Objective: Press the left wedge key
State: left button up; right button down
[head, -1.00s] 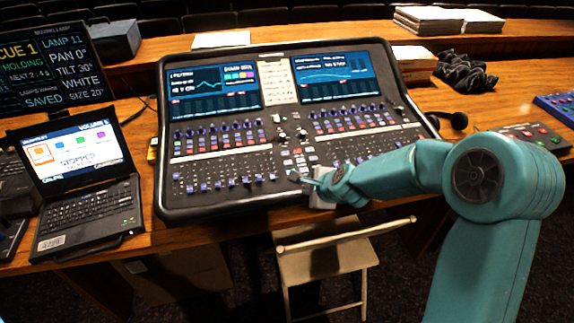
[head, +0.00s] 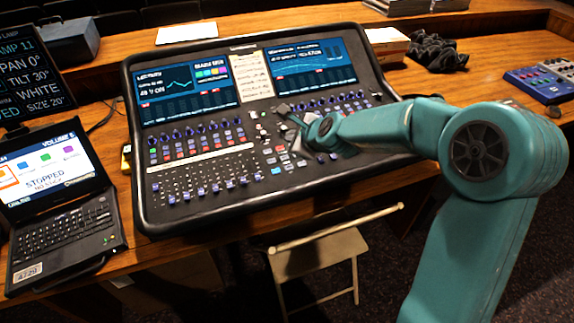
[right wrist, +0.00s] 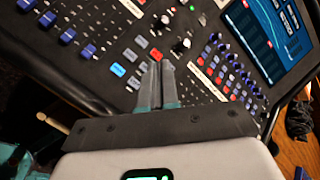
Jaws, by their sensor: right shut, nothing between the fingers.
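The mixing desk (head: 190,118) fills the middle of the head view, with two screens, rows of faders and a middle block of small keys. My right gripper (head: 285,114) is over this middle block, its fingers shut and empty. In the right wrist view the closed fingertips (right wrist: 157,66) point at the keys, close to a red key (right wrist: 155,54); I cannot tell whether they touch. Key labels are too small to read, so I cannot tell which is the left wedge key. My left gripper is out of view.
A laptop (head: 65,205) stands left of the desk, with a dark display (head: 25,80) behind it. A folding chair (head: 320,262) stands in front.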

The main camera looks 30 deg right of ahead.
aim_at(289, 167)
jog(key=f+b, duration=0.2)
jog(key=f, duration=0.1)
jog(key=f+b, duration=0.3)
jog(key=w+f+b, duration=0.1)
jog(key=f+b, duration=0.2)
jog(key=shift+d, duration=0.1)
jog(key=shift+b, duration=0.3)
dwell(1.7)
jog(key=shift+f+b, duration=0.3)
jog(key=shift+f, duration=0.05)
jog(key=shift+f+b, duration=0.35)
dwell(0.5)
dwell(0.3)
jog(key=shift+s+r+p, duration=0.1)
jog(key=shift+r+p, duration=0.6)
jog(key=shift+r, duration=0.05)
